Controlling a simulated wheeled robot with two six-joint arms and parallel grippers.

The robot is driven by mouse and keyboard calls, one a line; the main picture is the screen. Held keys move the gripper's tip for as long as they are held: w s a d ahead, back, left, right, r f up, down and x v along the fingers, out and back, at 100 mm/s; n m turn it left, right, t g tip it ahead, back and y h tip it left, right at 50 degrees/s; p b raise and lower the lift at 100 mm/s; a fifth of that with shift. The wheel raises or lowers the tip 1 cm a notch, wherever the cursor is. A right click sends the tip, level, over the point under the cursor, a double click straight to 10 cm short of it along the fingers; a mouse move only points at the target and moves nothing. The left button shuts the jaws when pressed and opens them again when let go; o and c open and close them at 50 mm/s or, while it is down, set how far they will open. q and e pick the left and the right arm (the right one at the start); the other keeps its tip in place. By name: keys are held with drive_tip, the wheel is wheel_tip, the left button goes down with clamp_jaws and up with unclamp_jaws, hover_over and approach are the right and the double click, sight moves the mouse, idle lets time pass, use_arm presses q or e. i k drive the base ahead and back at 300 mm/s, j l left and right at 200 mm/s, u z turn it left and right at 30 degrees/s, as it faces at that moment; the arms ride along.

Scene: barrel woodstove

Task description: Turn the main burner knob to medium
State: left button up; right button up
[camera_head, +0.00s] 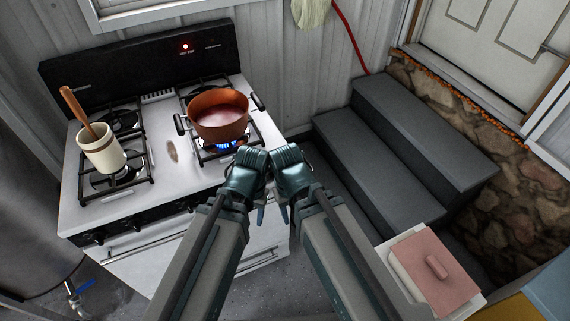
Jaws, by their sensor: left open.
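A white stove (172,190) with a black backsplash stands at the left. A row of black knobs (140,222) runs along its front edge. The right end of the row is hidden behind my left arm, and I cannot read any knob's setting. A copper pot (219,122) with reddish contents sits on the front right burner, where a blue flame (224,146) burns. My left gripper (260,216) is open, pointing down by the stove's front right corner. My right gripper (284,213) is right beside it, its fingers mostly hidden.
A cream crock (104,152) with a wooden utensil stands on the front left burner. Grey steps (385,165) rise to a door at the right. A pink-lidded box (418,275) is at the lower right. A metal tank (25,200) stands at the far left.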

sight(270, 176)
drive_tip(key=k+j, duration=0.1)
drive_tip(key=j, duration=0.35)
drive_tip(key=k+j, duration=0.1)
drive_tip(key=j, duration=0.3)
drive_tip(key=z, duration=1.55)
